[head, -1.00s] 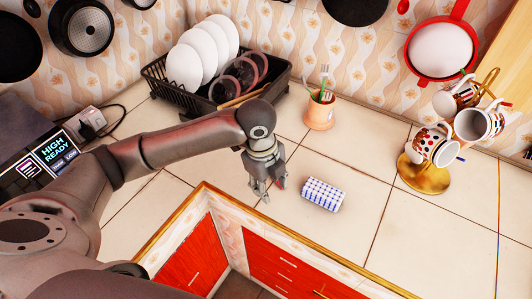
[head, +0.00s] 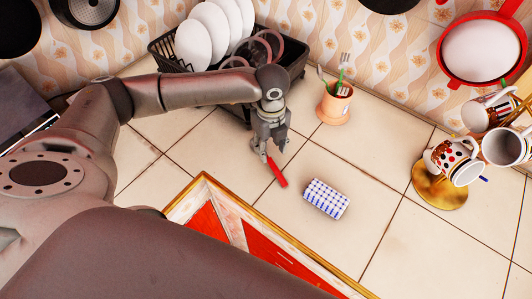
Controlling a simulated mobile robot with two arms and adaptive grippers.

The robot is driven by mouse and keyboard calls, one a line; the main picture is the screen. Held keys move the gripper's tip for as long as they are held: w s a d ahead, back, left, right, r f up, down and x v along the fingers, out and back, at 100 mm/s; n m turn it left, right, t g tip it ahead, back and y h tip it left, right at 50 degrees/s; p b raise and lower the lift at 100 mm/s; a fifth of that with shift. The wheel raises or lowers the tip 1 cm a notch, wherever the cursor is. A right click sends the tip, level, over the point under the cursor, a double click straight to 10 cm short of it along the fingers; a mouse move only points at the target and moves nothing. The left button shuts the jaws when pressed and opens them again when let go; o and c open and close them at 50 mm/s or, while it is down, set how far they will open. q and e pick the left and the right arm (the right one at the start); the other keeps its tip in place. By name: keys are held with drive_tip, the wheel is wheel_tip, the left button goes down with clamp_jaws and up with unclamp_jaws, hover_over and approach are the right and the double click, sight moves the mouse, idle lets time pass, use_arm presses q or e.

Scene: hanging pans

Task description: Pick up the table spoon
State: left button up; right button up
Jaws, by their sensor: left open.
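My left gripper (head: 269,152) is open over the counter, in front of the dish rack. A thin red piece (head: 278,173), perhaps a utensil handle, lies just below its fingertips; its far end is hidden by the gripper, so I cannot tell what it is or whether the fingers touch it. An orange cup (head: 334,106) stands upright behind and right of the gripper with several utensils. One is a fork (head: 345,61); another with a rounded end (head: 321,73) looks like a spoon. My right gripper is not in view.
A blue-and-white checked block (head: 326,199) lies right of the gripper. A black dish rack (head: 172,45) with white plates stands behind my left arm. Mugs hang on a golden stand (head: 438,187) at right. Counter around the block is clear; its wooden edge (head: 262,222) is in front.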

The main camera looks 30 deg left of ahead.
sight(269, 158)
use_arm(q)
drive_tip(key=f, duration=0.3)
drive_tip(key=shift+s+a+f+p, duration=0.1)
drive_tip(key=shift+s+f+p, duration=0.05)
drive_tip(key=shift+s+p, duration=0.25)
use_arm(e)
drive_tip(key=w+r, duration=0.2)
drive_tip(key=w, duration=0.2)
use_arm(q)
drive_tip(key=shift+f, duration=0.15)
drive_tip(key=shift+w+f, duration=0.1)
drive_tip(key=shift+c, duration=2)
drive_tip(key=c, duration=0.5)
clamp_jaws()
drive_tip(key=shift+r+b, duration=0.35)
drive_tip(key=shift+r, duration=0.25)
drive_tip(key=s+d+r+b, duration=0.3)
drive_tip(key=s+d+r, duration=0.4)
drive_tip(key=s+r, duration=0.5)
drive_tip(key=shift+d, duration=0.25)
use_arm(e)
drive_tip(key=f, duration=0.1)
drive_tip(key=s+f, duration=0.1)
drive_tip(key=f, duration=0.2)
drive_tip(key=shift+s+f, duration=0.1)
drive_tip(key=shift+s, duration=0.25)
